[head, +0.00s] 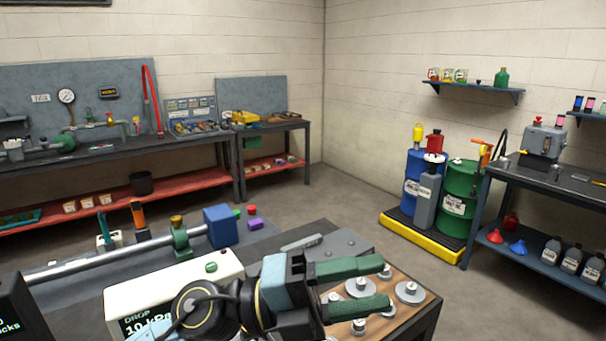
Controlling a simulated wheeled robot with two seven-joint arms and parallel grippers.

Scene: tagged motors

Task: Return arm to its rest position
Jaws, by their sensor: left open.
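My left gripper (384,286) is at the lower middle of the head view, at the near end of the bench. Its two green-padded fingers are apart and point right. They hang over a wooden board (425,294) that carries several round metal pieces with knobs. Some of these metal pieces (361,287) show between and beyond the fingers. I see nothing held, and I cannot tell how high the fingers are above the board. The gripper body and wrist hide part of the board and bench. My right gripper is not in view.
A white box with a display (182,291) stands close to my left wrist. A long pipe (120,259) with a blue block (220,226) runs behind it. A grey plate (341,245) lies behind the gripper. Open floor (350,205) lies beyond the bench, before the drums (461,180).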

